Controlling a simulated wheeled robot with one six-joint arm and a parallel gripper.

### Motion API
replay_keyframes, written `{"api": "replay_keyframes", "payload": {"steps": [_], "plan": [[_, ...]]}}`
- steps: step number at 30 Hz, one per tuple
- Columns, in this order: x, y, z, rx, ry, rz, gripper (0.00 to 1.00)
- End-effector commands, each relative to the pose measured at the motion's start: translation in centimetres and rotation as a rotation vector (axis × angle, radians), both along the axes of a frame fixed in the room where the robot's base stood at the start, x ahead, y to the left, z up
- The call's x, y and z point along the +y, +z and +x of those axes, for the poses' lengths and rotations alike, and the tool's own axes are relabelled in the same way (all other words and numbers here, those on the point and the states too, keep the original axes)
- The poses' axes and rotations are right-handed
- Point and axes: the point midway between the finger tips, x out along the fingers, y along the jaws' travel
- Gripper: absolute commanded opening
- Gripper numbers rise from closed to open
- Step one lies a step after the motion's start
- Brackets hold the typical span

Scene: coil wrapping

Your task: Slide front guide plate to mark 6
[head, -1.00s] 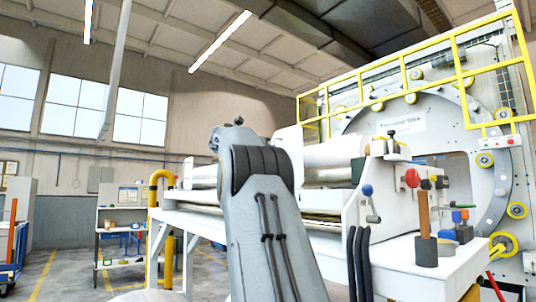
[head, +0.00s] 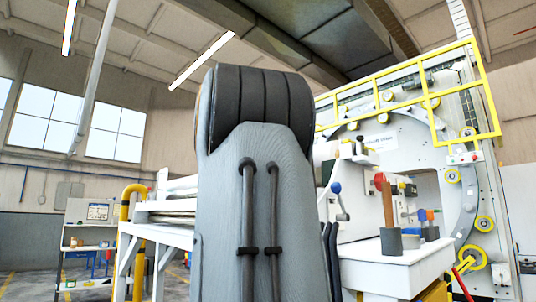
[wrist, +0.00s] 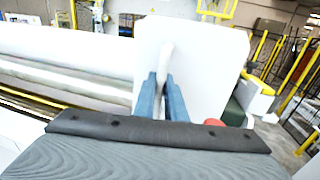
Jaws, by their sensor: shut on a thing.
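In the wrist view, my gripper (wrist: 162,98) has two blue fingers shut on a slim pale handle (wrist: 167,58). The handle stands in front of a broad upright white plate (wrist: 212,62), which looks like the front guide plate. The fingertips are close to the plate's face; whether they touch it I cannot tell. In the head view my own arm hides the gripper and most of the plate area. No numbered scale or mark 6 is readable in either view.
Pale rollers (wrist: 70,62) run to the left of the plate. A red knob (wrist: 214,122) shows beside the gripper.

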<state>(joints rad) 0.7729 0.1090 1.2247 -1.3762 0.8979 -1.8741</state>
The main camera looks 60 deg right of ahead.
Motion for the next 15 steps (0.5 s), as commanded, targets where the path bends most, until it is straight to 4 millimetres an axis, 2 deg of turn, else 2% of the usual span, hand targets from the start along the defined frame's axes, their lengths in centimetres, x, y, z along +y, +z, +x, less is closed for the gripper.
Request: {"api": "replay_keyframes", "payload": {"steps": [13, 14, 15], "plan": [[0.17, -0.03, -0.62, 0.0, -0.003, 0.002, 0.0], [0.16, -0.04, -0.63, 0.0, -0.003, 0.002, 0.12], [0.16, -0.04, -0.63, 0.0, -0.003, 0.002, 0.19]]}}
